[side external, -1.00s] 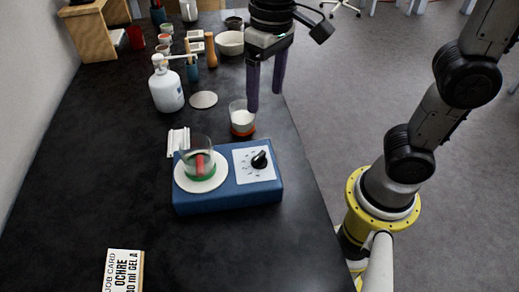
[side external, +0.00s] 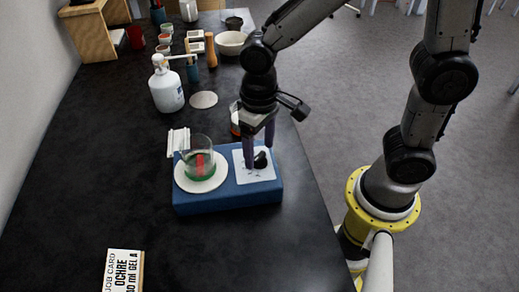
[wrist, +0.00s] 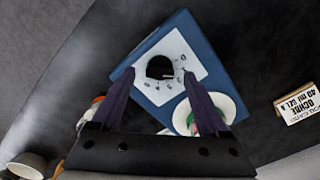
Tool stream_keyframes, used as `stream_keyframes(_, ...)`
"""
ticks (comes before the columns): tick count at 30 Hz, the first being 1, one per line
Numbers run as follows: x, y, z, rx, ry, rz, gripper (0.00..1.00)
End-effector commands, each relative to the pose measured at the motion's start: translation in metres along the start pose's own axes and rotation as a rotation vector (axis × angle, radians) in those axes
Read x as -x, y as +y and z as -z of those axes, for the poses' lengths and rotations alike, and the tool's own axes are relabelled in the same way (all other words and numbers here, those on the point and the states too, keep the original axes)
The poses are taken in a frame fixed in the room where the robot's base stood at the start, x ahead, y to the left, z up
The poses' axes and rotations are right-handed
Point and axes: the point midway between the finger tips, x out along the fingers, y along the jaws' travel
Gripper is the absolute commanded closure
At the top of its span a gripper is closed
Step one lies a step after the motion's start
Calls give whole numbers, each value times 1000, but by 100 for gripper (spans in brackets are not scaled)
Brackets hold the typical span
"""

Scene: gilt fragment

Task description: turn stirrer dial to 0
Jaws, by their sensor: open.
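The stirrer is a blue box (side external: 228,198) on the dark bench. Its black dial (side external: 261,160) sits on a white marked panel at the right end of the top. In the wrist view the dial (wrist: 160,68) lies ahead of and between the fingertips, with marks around it too small to read surely. A beaker (side external: 197,160) with green liquid and a red piece stands on the stirrer's round white plate (side external: 186,184). My gripper (side external: 258,160) is open at the dial, fingers pointing down on either side of it. I cannot tell whether they touch it.
A white bottle (side external: 165,88) and a round pale disc (side external: 203,100) stand behind the stirrer. A second beaker (side external: 234,122) is partly hidden behind my gripper. The bench left of the stirrer is clear.

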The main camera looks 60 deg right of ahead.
Motion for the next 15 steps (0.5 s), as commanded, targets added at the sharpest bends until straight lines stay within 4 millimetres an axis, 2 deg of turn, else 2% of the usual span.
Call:
stream_keyframes(5, -11, 0, 0, 0, 0, 0, 22)
stream_keyframes(13, -12, 0, 0, 0, 1, 0, 22)
stream_keyframes(14, -12, 0, 0, 0, 1, 0, 24)
stream_keyframes(15, -12, 0, 0, 0, 1, 0, 31)
